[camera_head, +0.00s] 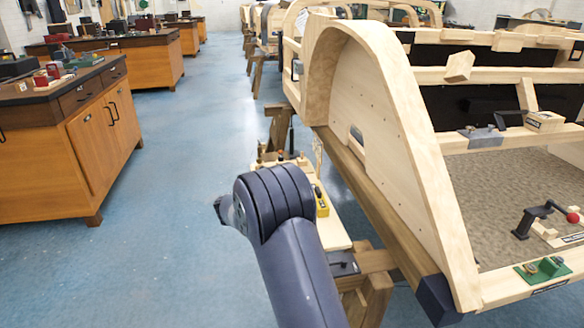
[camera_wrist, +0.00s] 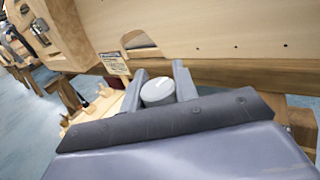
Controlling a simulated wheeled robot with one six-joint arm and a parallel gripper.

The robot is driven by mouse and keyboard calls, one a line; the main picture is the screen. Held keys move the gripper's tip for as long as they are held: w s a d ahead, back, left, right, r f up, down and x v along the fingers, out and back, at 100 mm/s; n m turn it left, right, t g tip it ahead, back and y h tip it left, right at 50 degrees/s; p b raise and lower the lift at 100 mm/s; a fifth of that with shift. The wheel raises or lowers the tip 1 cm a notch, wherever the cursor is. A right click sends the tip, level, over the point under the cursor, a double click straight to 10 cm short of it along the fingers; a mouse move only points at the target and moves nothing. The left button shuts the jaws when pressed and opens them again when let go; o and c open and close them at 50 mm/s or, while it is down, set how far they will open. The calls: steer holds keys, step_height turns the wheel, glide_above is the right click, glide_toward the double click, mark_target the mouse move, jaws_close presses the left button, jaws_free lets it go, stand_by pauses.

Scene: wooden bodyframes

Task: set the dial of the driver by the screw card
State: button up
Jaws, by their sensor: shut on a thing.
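In the wrist view my gripper (camera_wrist: 160,80) has its two fingers on either side of a grey round knob (camera_wrist: 157,92), shut on it. The knob looks like the driver's dial; the driver's body and any marks on the dial cannot be made out. A small printed card (camera_wrist: 114,64), apparently the screw card, stands upright just beyond the left finger, its text too small to read. It also shows edge-on in the head view (camera_head: 317,150). In the head view my own arm hides the gripper and the dial.
A pale wooden board (camera_head: 333,236) with small pegs and a yellow item (camera_head: 321,201) lies beside the large wooden bodyframe (camera_head: 385,120), which rises close on the right. A black block (camera_head: 343,264) sits nearer. Workbenches (camera_head: 95,150) stand left across open blue floor (camera_head: 180,200).

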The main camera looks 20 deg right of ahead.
steer(key=shift+s+r+m+g+h+p, duration=0.15)
steer(key=shift+m+g+h+p, duration=0.35)
steer(key=shift+m+g+p, duration=1.25)
steer(key=shift+s+g+b, duration=0.1)
steer(key=shift+g+b, duration=0.2)
steer(key=shift+g, duration=0.35)
steer(key=o, duration=1)
steer(key=shift+n, duration=0.25)
steer(key=a, duration=0.7)
steer(key=a+p, duration=0.1)
steer(key=a, duration=0.2)
steer(key=shift+s+a, duration=0.3)
steer(key=shift+a, duration=0.05)
